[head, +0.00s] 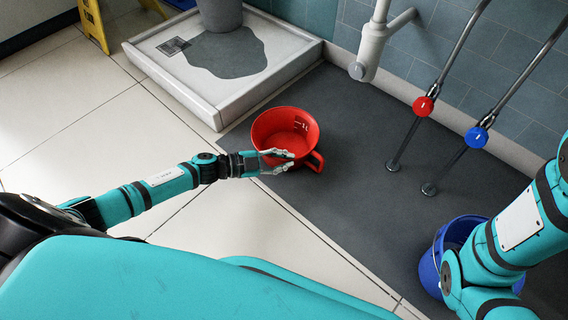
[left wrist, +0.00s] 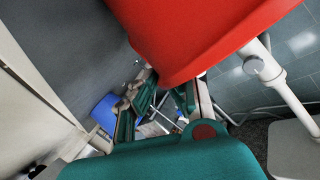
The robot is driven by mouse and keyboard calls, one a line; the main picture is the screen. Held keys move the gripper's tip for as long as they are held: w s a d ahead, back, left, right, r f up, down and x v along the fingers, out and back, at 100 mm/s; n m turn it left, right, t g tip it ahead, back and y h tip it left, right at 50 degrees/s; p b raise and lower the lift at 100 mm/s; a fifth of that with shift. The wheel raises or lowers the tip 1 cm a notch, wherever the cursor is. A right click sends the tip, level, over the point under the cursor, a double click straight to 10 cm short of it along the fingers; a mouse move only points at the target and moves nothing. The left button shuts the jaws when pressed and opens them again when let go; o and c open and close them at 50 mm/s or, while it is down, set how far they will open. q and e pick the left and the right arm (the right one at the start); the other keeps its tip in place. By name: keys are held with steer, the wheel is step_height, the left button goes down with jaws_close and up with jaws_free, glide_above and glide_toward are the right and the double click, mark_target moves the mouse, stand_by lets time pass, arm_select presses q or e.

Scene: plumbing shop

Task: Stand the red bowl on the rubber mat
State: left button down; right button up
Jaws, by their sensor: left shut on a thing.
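The red bowl (head: 283,116) has a handle at its lower right and shows upright over the left edge of the dark grey rubber mat (head: 370,165). My left gripper (head: 284,160) is shut on the near side of the bowl, beside the handle. I cannot tell whether the bowl's base touches the mat. In the left wrist view the bowl (left wrist: 190,35) fills the top, and part of the mat (left wrist: 60,40) shows at the upper left. My right arm comes in at the right; its gripper is out of view.
A white shower tray (head: 165,75) with a grey wet patch and a grey container (head: 220,14) stands behind the bowl. Pipes with a red valve (head: 422,106) and a blue valve (head: 476,137) rise from the mat. A blue bucket (head: 432,270) stands near right. The mat's middle is clear.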

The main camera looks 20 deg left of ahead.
arm_select(q)
steer(key=c, duration=1.9)
jaws_free()
steer(key=o, duration=0.4)
